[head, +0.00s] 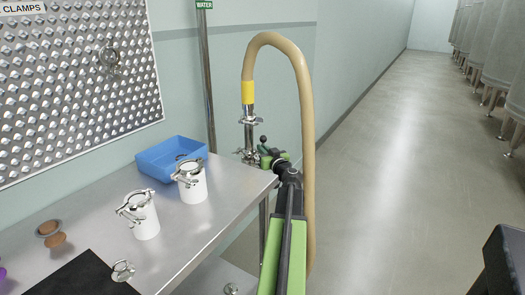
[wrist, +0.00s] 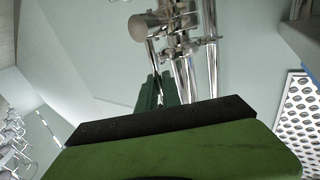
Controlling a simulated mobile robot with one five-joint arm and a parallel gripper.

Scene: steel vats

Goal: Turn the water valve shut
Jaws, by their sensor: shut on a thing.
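The water valve (head: 249,138) is a steel fitting on the pipe by the wall, just past the far end of the steel table, under the yellow collar of a tan hose (head: 308,130). The small WATER sign (head: 204,5) is on the wall above. My gripper (head: 268,156) is at the valve, shut on what looks like its handle. In the wrist view, the valve body (wrist: 178,40) is at the top, and a thin steel handle (wrist: 152,62) runs down to my green gripper finger (wrist: 152,92). The grip point is hidden there. I cannot tell the handle's exact angle.
The steel table (head: 205,225) lies left of my arm. It holds a blue bin (head: 160,158), two white lidded jars (head: 192,186) and (head: 143,220), and a black mat (head: 75,278). The hose hangs close to my arm's right. The floor (head: 390,180) beyond is clear.

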